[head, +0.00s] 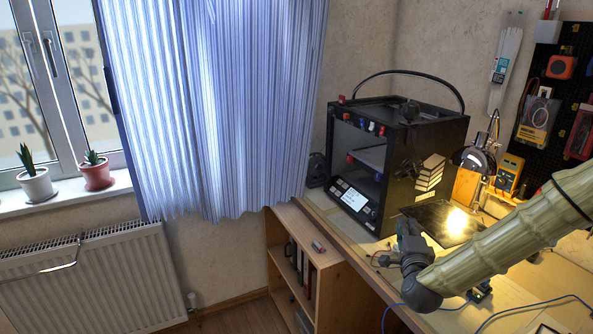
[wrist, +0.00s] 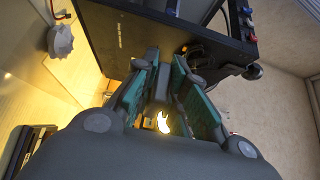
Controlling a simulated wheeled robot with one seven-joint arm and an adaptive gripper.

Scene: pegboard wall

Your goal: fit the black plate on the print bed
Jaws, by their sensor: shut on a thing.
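The black plate (head: 432,216) is a thin, dark, glossy sheet with the lamp's glow on it. In the head view it shows over the bench, right of the printer's front corner. My gripper (head: 405,226) is at the plate's left edge and is shut on it. Whether the plate lies on the bench or is lifted slightly, I cannot tell. In the wrist view my gripper's teal-padded fingers (wrist: 167,72) come close together, with a bright yellow glow between them.
The desk lamp (head: 476,158) stands behind the plate. A yellow meter (head: 508,172) leans near the wall. A low bookshelf (head: 291,254) stands left of the bench. Cables lie around my arm on the bench. Red and blue clips sit on the printer's frame.

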